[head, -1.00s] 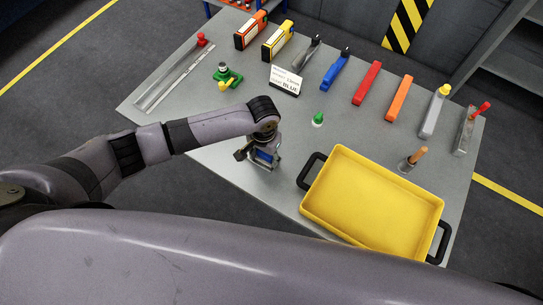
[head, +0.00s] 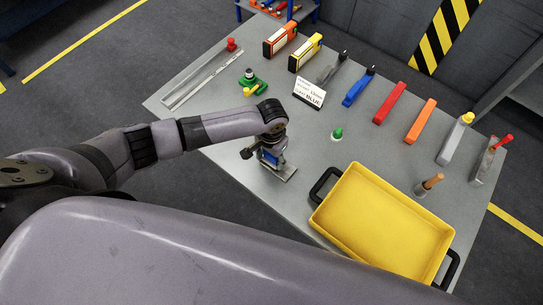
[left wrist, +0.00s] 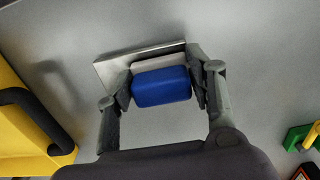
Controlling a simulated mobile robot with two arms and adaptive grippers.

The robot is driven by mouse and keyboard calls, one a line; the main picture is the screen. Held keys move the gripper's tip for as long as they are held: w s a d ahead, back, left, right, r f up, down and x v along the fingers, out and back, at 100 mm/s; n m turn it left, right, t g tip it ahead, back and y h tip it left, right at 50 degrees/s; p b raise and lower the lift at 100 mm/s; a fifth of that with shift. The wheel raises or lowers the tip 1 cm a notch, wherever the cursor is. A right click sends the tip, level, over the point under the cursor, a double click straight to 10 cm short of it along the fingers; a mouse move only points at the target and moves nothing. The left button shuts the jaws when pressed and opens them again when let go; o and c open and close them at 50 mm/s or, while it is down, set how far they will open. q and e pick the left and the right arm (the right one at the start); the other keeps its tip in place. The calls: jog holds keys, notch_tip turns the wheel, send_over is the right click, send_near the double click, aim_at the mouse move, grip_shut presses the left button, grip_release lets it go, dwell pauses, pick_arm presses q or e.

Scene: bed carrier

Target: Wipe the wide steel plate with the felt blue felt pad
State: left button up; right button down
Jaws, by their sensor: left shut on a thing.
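My left gripper (head: 268,150) is over the near left part of the table, its fingers pointing down. It is shut on the blue felt pad (left wrist: 162,86), one finger on each side, as the left wrist view shows. The pad also shows as a small blue patch in the head view (head: 273,158). The wide steel plate (head: 286,172) lies on the table under the pad; its bare left end shows in the left wrist view (left wrist: 108,70). A pale strip shows between the blue and the plate. I cannot tell whether pad and plate touch. My right gripper is out of view.
A yellow tray (head: 385,222) with black handles stands right of the plate. A small green-topped piece (head: 337,133) and a label card (head: 309,93) are beyond. Several coloured blocks line the back edge. A green and yellow fixture (head: 252,82) stands back left.

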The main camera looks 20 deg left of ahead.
pick_arm(q)
notch_tip(320, 180, up, 4)
jog(key=p, duration=0.4)
jog(key=shift+d+r, duration=0.1)
jog(key=shift+r, duration=0.8)
jog(key=shift+r, duration=0.15)
jog(key=shift+r, duration=1.35)
